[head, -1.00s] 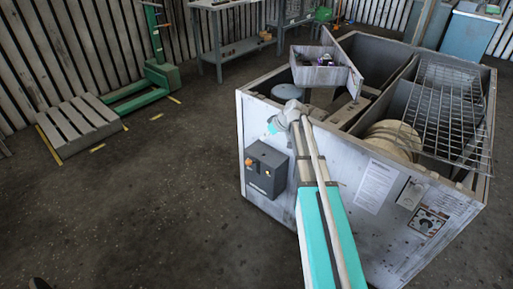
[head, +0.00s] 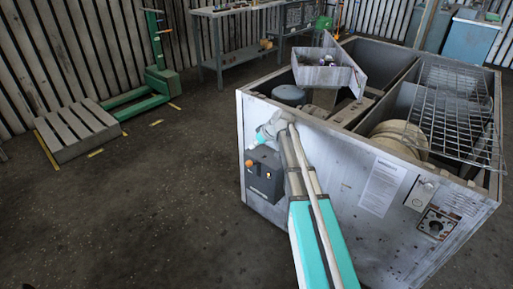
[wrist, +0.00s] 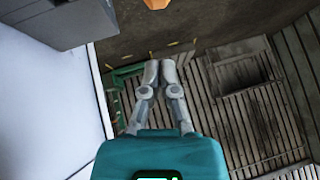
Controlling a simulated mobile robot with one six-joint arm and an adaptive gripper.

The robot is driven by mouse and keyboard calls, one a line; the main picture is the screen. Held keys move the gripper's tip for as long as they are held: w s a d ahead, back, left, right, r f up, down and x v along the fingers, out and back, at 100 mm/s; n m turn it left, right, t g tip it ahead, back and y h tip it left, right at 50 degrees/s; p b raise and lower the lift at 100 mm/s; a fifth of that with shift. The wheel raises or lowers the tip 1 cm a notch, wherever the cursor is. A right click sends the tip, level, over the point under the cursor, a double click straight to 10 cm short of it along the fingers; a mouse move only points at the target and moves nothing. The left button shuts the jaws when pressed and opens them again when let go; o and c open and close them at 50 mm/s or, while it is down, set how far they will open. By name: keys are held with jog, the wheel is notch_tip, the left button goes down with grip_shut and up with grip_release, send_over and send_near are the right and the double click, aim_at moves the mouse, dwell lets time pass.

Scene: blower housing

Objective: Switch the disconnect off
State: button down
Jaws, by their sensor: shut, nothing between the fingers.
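A dark grey box (head: 266,186) is mounted on the near face of the pale blower housing, with an orange knob (head: 249,163) at its upper left. I take this box to be the disconnect; its switch position is too small to read. In the wrist view the box (wrist: 70,20) is at the upper left and the orange knob (wrist: 156,4) is cut off by the top edge. My gripper (wrist: 160,66) is shut and empty, apart from the knob in that picture. In the head view its teal body (head: 261,138) is just above the box; its fingertips are not clear.
The open-topped housing (head: 330,165) holds a wire rack (head: 455,100) and a tray (head: 325,75). A dial panel (head: 436,224) is at its right. A pallet (head: 75,132) and green pallet truck (head: 160,85) stand at the left.

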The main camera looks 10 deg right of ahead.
jog(key=shift+b+x, duration=0.6)
jog(key=shift+x, duration=0.5)
jog(key=shift+s+f+b, duration=0.3)
jog(key=shift+f+b, duration=0.55)
jog(key=shift+s+f+b, duration=0.35)
jog(key=shift+f+b, duration=0.45)
jog(key=shift+f, duration=0.1)
